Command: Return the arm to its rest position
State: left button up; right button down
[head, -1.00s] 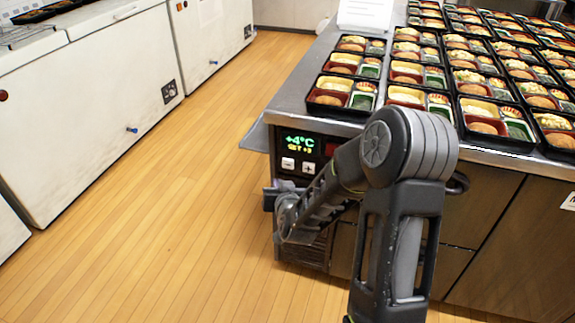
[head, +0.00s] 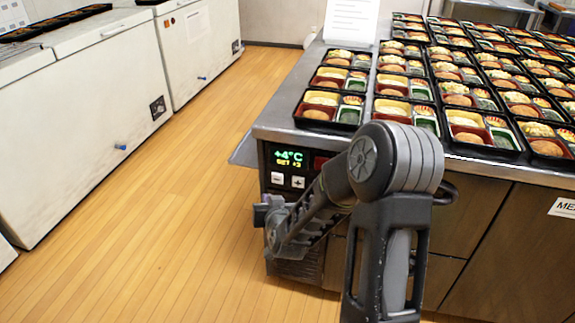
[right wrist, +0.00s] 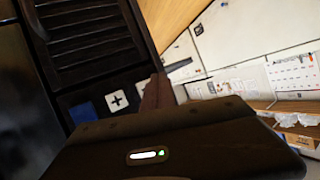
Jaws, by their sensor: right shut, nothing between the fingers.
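My right arm, dark grey, reaches from the bottom of the head view, bends at its elbow and points left. Its gripper (head: 268,213) is beside the front left corner of the steel counter (head: 262,131), below the control panel with the green +4°C display (head: 289,157). The gripper is shut with nothing in it. In the right wrist view a dark housing with a small white light fills the bottom, and the panel's plus button (right wrist: 118,100) shows close by. My left gripper is not in view.
Several black bento trays (head: 329,110) stand in rows on the counter, with a white paper sign (head: 352,20) at the back. White chest freezers (head: 85,110) line the left. The wooden floor (head: 150,235) between is clear. The counter's front and its left ledge are close to my arm.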

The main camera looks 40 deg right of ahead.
dwell(0.5)
jog(key=s+a+f+n+g+y, duration=0.1)
jog(key=s+a+f+g+y, duration=0.25)
jog(key=a+f, duration=0.45)
jog(key=s+a+f+n+g+y, duration=0.1)
jog(key=s+a+f+g+y, duration=0.15)
jog(key=s+a+f, duration=0.45)
jog(key=s+a+f+n+g+y, duration=0.25)
jog(key=s+a+f, duration=0.35)
jog(key=s+a, duration=0.3)
jog(key=s+a+f+n+g+y, duration=0.1)
jog(key=s+a+f+g, duration=0.3)
jog(key=s+a, duration=0.5)
notch_tip(320, 180, up, 15)
jog(key=w+a+t+p, duration=0.1)
jog(key=p, duration=1.5)
jog(key=shift+w, duration=0.2)
jog(key=shift+a+f, duration=0.1)
jog(key=shift+f, duration=0.05)
